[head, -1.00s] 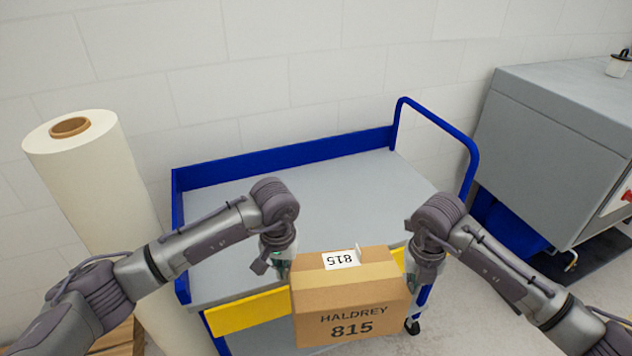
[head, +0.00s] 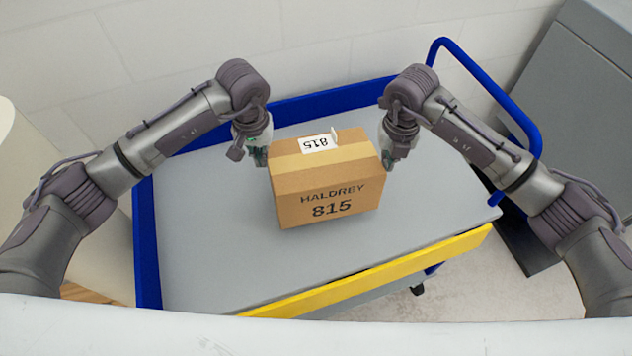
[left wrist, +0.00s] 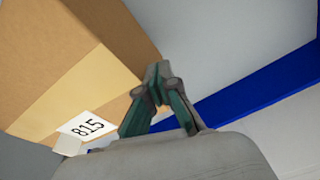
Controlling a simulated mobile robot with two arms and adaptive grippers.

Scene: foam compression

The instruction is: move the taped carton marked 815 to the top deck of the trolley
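The taped carton (head: 328,182) marked 815 is over the grey top deck (head: 210,230) of the trolley, upright and slightly turned. I cannot tell whether its base touches the deck. A white 815 label (head: 318,143) is on its top. My left gripper (head: 261,156) is at its left side, and my right gripper (head: 388,161) is at its right side. In the left wrist view the left fingers (left wrist: 158,72) are together, close against the carton (left wrist: 75,65), with nothing between them. The right fingertips are mostly hidden.
The trolley has a blue rim (head: 147,245) at the back and left, a yellow front edge (head: 370,280) and a blue handle (head: 490,80) at the right. A grey cabinet (head: 565,90) stands at the right. Deck room is free around the carton. A pale roll (head: 30,190) stands left.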

